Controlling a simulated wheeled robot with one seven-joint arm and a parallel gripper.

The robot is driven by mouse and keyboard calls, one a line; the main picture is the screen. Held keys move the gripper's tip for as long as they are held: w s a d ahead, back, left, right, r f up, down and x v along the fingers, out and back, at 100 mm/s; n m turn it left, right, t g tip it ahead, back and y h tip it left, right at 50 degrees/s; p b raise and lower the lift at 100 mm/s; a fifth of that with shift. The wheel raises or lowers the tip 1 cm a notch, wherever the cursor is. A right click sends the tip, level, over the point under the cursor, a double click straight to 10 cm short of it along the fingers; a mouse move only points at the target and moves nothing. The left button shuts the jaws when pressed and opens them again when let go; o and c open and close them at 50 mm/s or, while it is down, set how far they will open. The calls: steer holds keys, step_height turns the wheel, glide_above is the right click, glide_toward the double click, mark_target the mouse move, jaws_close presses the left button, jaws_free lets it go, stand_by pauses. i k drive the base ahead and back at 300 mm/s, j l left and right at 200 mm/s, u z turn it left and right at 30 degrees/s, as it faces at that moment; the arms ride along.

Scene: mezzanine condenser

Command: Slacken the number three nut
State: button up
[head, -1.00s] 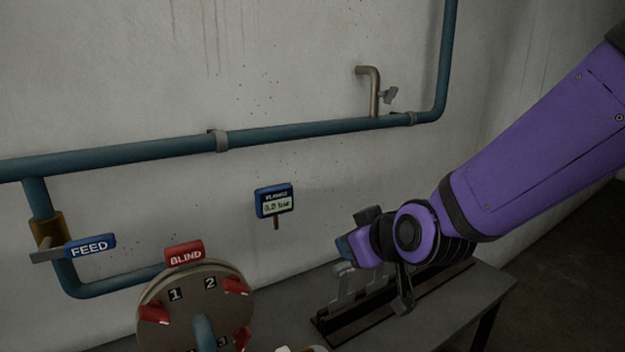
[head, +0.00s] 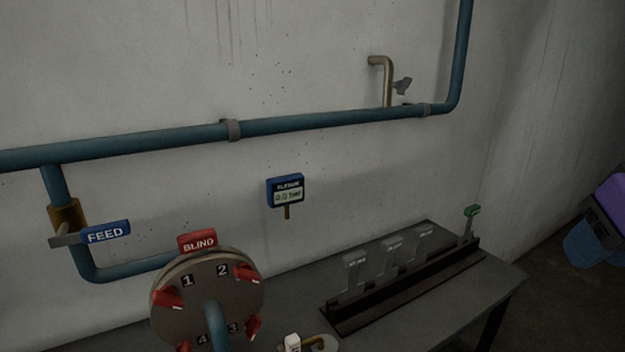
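The round flange (head: 208,296) stands at the lower left with a red BLIND tag (head: 197,242) on top and a blue pipe end in front of it. The number three nut (head: 253,325) is red and sits at the flange's lower right, beside the "3" label. Red nuts also sit by labels 1 (head: 168,298) and 2 (head: 246,273); the one by 4 (head: 184,346) is cut off by the frame's lower edge.
A dark rack (head: 375,307) on the grey bench (head: 428,240) holds several upright grey plates and a green-topped piece (head: 472,212) at its right end. A blue gauge (head: 286,191) reads 0.0 bar. A white-tagged item (head: 292,343) is partly cut off.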

mark_target(253, 322)
steer(key=u, duration=1.25)
